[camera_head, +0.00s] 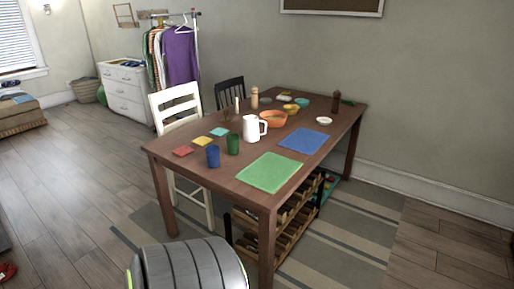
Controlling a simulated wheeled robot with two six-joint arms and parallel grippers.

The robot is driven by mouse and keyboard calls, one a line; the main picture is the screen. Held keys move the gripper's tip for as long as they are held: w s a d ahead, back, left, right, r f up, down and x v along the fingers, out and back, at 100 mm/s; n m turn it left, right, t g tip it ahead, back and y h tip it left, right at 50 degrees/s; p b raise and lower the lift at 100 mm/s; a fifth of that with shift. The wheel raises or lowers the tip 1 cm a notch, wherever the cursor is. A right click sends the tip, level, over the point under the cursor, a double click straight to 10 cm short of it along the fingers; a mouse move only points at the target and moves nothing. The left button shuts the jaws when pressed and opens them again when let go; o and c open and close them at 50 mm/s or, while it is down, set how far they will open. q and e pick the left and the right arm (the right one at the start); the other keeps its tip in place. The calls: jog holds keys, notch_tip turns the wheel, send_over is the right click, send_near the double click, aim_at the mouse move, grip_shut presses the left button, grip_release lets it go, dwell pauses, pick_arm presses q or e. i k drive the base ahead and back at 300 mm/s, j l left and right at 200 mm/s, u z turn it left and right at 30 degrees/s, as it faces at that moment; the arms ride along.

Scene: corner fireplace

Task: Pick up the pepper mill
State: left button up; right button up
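A dark brown mill-shaped object (336,102), which looks like the pepper mill, stands upright near the far right end of the wooden table (225,183). A lighter, tan mill-shaped object (254,98) stands upright at the table's back edge, left of the orange bowl (273,119). Both are small in view and nothing grips them. Neither of my grippers is in view.
The table also bears a white pitcher (251,129), a green cup (233,145), a blue cup (213,156), green (269,172) and blue (305,140) mats and a small white bowl (324,121). A white chair (178,110) stands left. Floor right of the striped rug (350,240) is clear.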

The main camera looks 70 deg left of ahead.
aim_at(335, 109)
jog(key=u, duration=1.9)
